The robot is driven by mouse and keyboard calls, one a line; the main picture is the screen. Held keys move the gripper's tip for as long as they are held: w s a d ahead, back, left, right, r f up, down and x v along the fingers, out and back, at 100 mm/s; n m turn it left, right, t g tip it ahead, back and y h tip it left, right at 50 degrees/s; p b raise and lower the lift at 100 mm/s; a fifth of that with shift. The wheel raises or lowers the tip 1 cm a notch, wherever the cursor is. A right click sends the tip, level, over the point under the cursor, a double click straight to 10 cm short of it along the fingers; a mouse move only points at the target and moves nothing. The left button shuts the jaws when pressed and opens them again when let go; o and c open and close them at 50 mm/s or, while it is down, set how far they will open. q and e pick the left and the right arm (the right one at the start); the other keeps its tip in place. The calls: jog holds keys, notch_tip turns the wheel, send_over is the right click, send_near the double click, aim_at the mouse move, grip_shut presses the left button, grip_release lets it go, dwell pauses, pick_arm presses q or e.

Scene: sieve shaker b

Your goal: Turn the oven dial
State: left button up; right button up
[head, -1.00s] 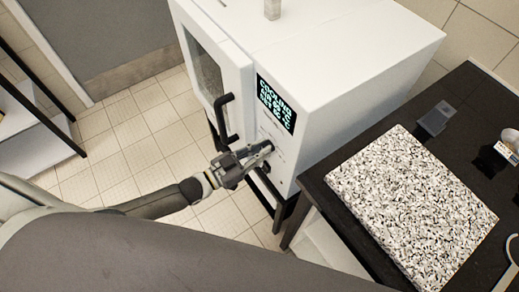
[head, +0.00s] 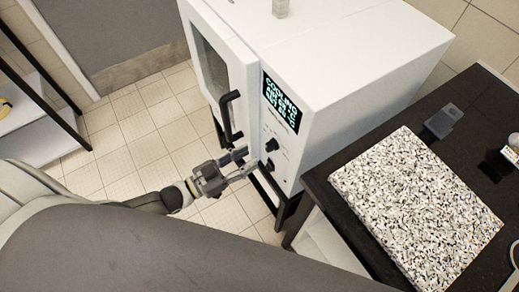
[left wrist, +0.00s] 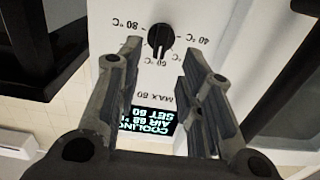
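The white oven (head: 345,50) stands at the centre of the head view. Its front panel has a lit display (head: 281,101) and two black knobs, an upper one (head: 271,145) and a lower one (head: 269,164). In the left wrist view a black dial (left wrist: 160,41) has 40, 60 and 80 °C marks around it, upside down, and its white pointer line is towards 60. My left gripper (head: 247,160) is open and empty, pointed at the panel just short of the knobs. In the left wrist view the dial shows between and beyond its fingertips (left wrist: 159,62). My right gripper is out of view.
The oven door handle (head: 229,117) sticks out above my left gripper. A dark table (head: 325,197) stands close to the oven's right, bearing a speckled slab (head: 415,205) and a small grey block (head: 443,120). Tiled floor is free left of the oven.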

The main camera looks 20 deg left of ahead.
pick_arm(q)
jog(key=v, duration=0.5)
dwell(0.4)
jog(key=s+a+f+n+g+y, duration=0.2)
jog(key=a+f+y, duration=0.2)
jog(key=f, duration=0.9)
jog(key=s+a+f+n+g+y, duration=0.15)
jog(key=a+f+y, duration=0.25)
jog(key=f, duration=0.8)
jog(key=s+d+f+g+y, duration=0.1)
jog(key=s+f+g, duration=0.2)
jog(key=s+f, duration=0.2)
jog(key=s+d+f+n+g+y, duration=0.1)
jog(key=s+f, duration=0.4)
jog(key=s, duration=0.6)
jog(key=s+d+f+g+y, duration=0.1)
jog(key=s+d+f+g, duration=0.2)
jog(key=s+f+g, duration=0.2)
jog(key=s, duration=0.3)
jog(key=shift+s+f+n+g, duration=0.3)
jog(key=shift+s+n+g, duration=0.05)
dwell(1.8)
